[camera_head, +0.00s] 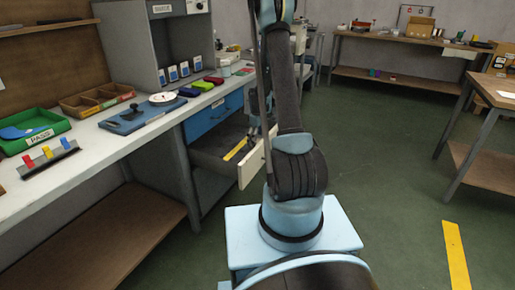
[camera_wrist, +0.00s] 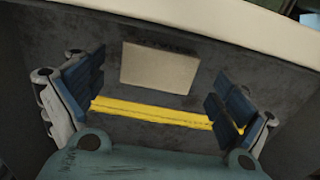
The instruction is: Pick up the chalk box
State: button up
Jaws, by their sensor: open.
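A plain beige box (camera_wrist: 160,68), which looks like the chalk box, lies on the dark floor of an open drawer in the wrist view. My gripper (camera_wrist: 153,104) is open and empty, its two dark-padded fingers wide apart. The box lies beyond the line between the fingertips, toward the drawer's pale front panel. A yellow bar (camera_wrist: 150,112) lies between the fingers, nearer than the box. In the head view the open drawer (camera_head: 250,163) shows behind my arm, with the yellow bar (camera_head: 236,149) inside; I cannot make out the box there.
The drawer's pale front edge (camera_wrist: 240,28) and side walls stand close around the gripper. The workbench top (camera_head: 95,140) holds a green tray (camera_head: 38,138), a wooden tray (camera_head: 97,101) and a white dial (camera_head: 162,98).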

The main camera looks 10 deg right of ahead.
jog(key=shift+f, duration=1.55)
jog(key=c, duration=1.2)
jog(key=shift+o, duration=0.2)
jog(key=shift+r, duration=0.1)
